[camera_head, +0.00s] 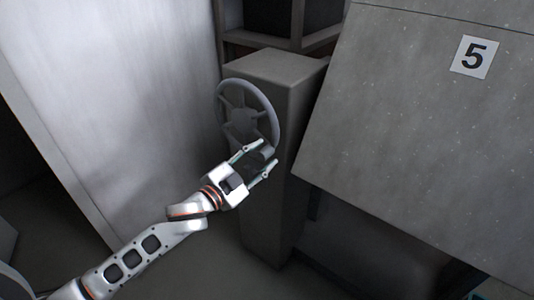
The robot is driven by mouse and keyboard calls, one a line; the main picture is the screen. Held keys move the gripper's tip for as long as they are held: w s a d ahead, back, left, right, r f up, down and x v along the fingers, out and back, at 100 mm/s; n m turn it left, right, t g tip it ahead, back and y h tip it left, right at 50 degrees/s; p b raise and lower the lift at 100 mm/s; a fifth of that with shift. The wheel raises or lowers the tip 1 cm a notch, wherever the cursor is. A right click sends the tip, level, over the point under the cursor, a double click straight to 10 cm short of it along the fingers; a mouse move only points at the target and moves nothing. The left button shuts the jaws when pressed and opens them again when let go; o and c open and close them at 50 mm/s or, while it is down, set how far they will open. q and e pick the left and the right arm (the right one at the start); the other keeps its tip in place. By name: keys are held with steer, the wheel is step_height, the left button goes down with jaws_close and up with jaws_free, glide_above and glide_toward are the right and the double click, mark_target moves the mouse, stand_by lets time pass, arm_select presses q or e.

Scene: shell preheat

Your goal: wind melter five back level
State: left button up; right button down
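A grey spoked handwheel (221,97) is mounted on the face of a grey pedestal (289,72). Melter five is the large grey box (400,110) at the right, with a white plate marked 5 (474,57). Its edges look tilted in the picture. My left gripper (262,158) is at the wheel's lower right, its two fingers apart. A short grey knob or rim part shows between the fingers; I cannot tell whether they touch it. My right gripper is not in view.
A pale wall or panel (120,90) stands close on the left of the pedestal. Dark shelving (262,40) is behind it. The melter's lower edge hangs to the right of the pedestal, with dark floor space (350,250) under it.

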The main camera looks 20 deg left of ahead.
arm_select(q)
steer(key=shift+x, duration=1.1)
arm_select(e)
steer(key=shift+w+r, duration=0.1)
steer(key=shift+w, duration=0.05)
arm_select(q)
steer(key=shift+s+f, duration=0.1)
jaws_close()
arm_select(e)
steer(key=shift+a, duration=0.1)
arm_select(q)
steer(key=shift+d, duration=0.1)
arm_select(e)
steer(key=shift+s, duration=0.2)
